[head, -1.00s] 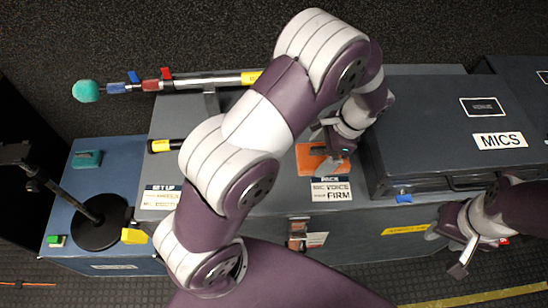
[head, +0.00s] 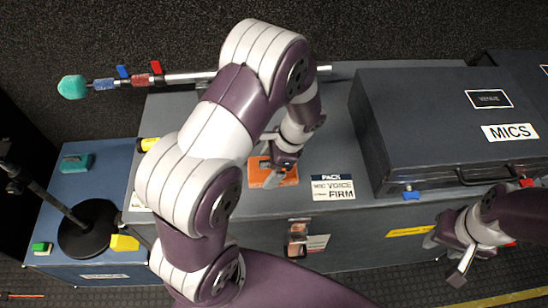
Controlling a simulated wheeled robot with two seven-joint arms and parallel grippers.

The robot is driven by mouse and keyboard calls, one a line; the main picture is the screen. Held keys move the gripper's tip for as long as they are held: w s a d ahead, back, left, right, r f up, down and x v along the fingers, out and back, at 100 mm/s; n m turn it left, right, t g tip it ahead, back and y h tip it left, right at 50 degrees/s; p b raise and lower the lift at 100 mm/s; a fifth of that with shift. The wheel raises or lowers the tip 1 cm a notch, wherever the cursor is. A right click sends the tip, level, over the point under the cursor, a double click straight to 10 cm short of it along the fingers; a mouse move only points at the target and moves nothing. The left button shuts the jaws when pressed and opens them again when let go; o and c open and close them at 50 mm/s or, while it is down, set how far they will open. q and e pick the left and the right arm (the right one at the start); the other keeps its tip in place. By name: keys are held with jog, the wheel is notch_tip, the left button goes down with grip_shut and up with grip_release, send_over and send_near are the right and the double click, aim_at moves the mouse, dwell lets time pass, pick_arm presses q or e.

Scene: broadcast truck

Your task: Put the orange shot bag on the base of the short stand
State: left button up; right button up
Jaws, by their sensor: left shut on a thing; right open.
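The orange shot bag (head: 258,174) is in the head view over the top of the large grey case, left of the PACK label. My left gripper (head: 280,172) is shut on it from above and partly covers it. I cannot tell how far the bag is above the case top. A stand with a round black base (head: 84,236) and a dark pole (head: 45,188) stands on the lower blue case at the left. The base is apart from the bag. My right gripper (head: 447,258) is open and empty at the lower right, in front of the case.
On the blue case (head: 100,180), a yellow block (head: 124,243) is beside the base, with a green block (head: 41,248) and teal block (head: 76,162) nearby. A boom pole (head: 190,78) lies along the back. The MICS case (head: 430,110) is at right.

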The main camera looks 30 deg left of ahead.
pick_arm(q)
jog(key=shift+w+f, duration=0.1)
jog(key=shift+f, duration=0.4)
jog(key=shift+f, duration=0.15)
jog(key=o, duration=1.7)
jog(key=shift+c, duration=0.2)
